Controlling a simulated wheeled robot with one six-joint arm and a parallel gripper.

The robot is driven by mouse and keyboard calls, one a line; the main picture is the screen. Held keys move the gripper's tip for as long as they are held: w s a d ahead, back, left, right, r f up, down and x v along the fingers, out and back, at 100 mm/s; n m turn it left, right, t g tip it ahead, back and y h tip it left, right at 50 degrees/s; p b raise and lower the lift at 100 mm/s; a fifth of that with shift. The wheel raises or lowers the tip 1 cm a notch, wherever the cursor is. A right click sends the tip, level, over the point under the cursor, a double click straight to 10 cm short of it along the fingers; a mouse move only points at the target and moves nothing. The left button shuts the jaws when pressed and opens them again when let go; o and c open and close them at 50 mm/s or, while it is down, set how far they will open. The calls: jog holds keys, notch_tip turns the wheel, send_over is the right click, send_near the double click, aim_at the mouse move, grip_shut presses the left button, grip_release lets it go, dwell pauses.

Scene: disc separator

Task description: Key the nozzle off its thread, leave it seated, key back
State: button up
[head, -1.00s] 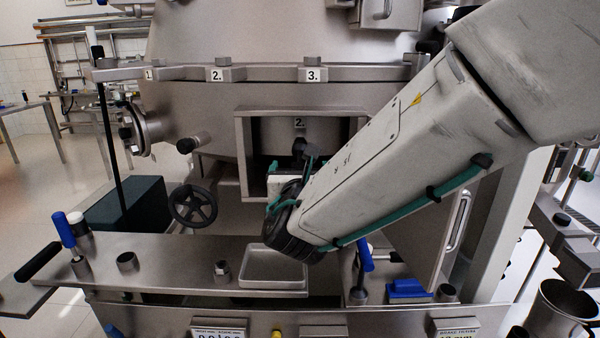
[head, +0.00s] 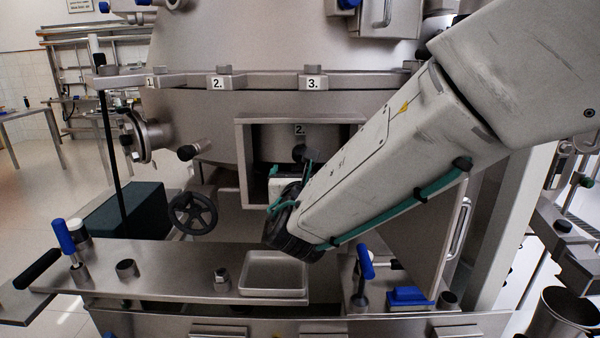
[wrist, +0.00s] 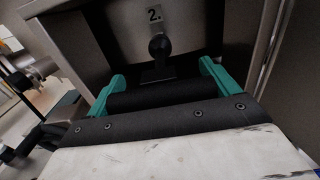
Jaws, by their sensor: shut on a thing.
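My gripper (wrist: 163,85) reaches into the square recess marked 2 in the machine's front. Its two green fingers stand either side of a black bar (wrist: 155,93), which looks like the key's handle, and it is shut on it. Beyond the bar a black knob-like part (wrist: 160,46) on a short stem stands under the 2 label; it also shows in the head view (head: 301,153). I cannot tell whether it belongs to the key or the machine. The nozzle and its thread are hidden. In the head view my arm and wrist cover most of the gripper.
A shallow metal tray (head: 273,293) sits on the steel shelf (head: 170,282) below the recess. A blue-handled tool (head: 366,263) and a blue block (head: 408,297) stand right of it, another blue-handled tool (head: 64,236) at left. A black handwheel (head: 194,212) sits left of the recess.

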jog(key=shift+s, duration=1.2)
jog(key=m, duration=0.5)
jog(key=shift+m, duration=0.3)
jog(key=m, duration=0.4)
jog(key=shift+m, duration=0.4)
jog(key=shift+w, duration=0.1)
jog(key=shift+w, duration=1.7)
